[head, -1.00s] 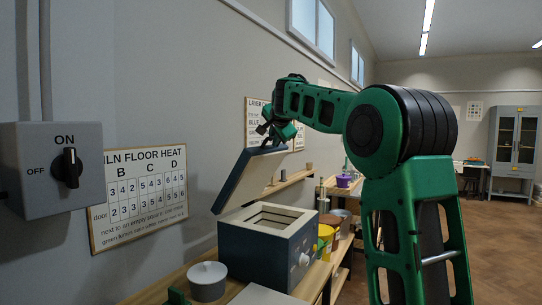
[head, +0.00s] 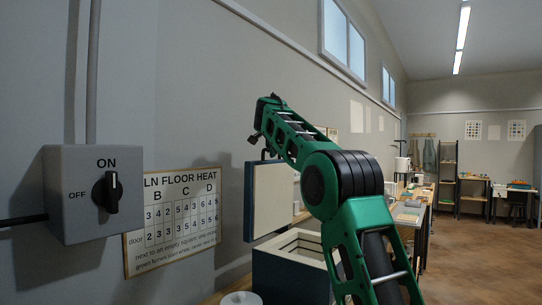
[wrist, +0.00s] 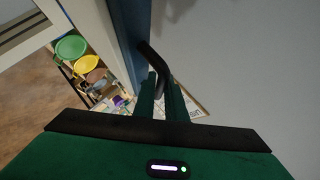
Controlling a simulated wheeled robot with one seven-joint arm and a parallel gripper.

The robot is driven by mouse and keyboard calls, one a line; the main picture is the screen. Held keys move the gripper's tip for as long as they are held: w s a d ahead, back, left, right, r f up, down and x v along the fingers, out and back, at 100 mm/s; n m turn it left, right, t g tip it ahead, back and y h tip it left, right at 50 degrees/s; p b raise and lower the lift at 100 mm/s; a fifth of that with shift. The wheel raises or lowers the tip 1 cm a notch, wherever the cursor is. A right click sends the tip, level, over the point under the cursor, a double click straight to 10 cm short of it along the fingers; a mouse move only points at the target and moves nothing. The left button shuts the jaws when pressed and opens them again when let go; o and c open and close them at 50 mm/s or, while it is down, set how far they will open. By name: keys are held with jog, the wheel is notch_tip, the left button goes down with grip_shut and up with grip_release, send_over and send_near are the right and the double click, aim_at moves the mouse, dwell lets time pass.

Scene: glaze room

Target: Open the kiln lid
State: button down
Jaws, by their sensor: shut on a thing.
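The kiln (head: 290,272) is a dark blue box with a pale, open firing chamber, low in the head view. Its lid (head: 270,200) stands up nearly vertical at the back of the kiln, its cream inner face showing. In the wrist view the lid's blue edge (wrist: 122,40) runs down past a black bent handle (wrist: 151,57). My gripper (wrist: 161,92) is shut on that handle, with its green fingers on either side of the bar. In the head view the fingers are hard to make out near the lid's top edge.
A grey switch box (head: 82,193) with an ON/OFF knob is on the wall at left, beside a kiln floor heat chart (head: 172,222). A white lidded pot (head: 240,298) sits in front of the kiln. Open floor (head: 470,235) lies right.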

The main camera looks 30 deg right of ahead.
jog(key=shift+w+d, duration=0.1)
jog(key=shift+d, duration=0.05)
jog(key=c, duration=1.8)
grip_release()
jog(key=shift+a+f, duration=0.1)
jog(key=shift+a, duration=0.15)
jog(key=v, duration=1)
jog(key=shift+s+r, duration=0.25)
jog(key=shift+r, duration=0.05)
jog(key=shift+c, duration=0.6)
